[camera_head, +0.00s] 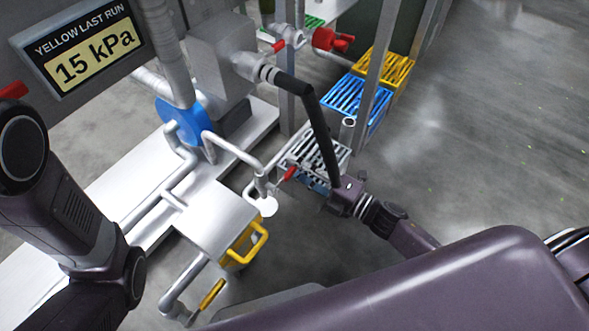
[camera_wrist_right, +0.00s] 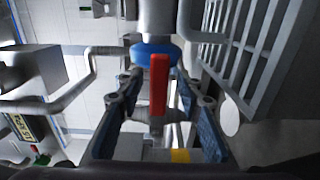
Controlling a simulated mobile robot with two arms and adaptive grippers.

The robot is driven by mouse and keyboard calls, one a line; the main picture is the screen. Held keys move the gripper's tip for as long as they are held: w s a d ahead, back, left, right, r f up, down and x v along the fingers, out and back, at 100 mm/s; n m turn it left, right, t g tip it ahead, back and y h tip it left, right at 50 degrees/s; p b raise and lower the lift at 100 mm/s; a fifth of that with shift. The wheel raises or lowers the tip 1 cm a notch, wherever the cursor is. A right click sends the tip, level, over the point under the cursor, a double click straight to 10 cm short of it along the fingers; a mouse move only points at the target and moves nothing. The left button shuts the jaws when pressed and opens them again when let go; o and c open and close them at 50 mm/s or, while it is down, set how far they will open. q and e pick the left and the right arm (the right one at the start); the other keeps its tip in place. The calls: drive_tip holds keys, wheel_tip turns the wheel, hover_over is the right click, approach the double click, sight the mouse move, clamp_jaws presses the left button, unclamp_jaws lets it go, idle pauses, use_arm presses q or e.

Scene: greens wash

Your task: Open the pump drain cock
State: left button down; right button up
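The drain cock's red lever (camera_head: 289,173) shows beside the pale pipework, just above a round white disc (camera_head: 268,206). In the right wrist view the red lever (camera_wrist_right: 159,84) stands upright in the picture, in front of a blue collar. My right gripper (camera_head: 318,187) is close to the lever, to its right. In its wrist view its two fingers (camera_wrist_right: 158,122) are apart, one on each side of the lever's line; I cannot tell whether either touches it. My left arm is at the left edge, its gripper out of view.
A black pipe (camera_head: 318,125) runs down close to my right gripper. A yellow handle (camera_head: 250,246) is below the disc. Blue (camera_head: 345,103) and yellow (camera_head: 397,62) slatted crates stand behind. Open floor lies to the right.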

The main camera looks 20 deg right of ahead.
drive_tip(key=shift+w+a, duration=0.15)
drive_tip(key=shift+w, duration=0.05)
clamp_jaws()
idle(0.3)
drive_tip(key=shift+r, duration=0.1)
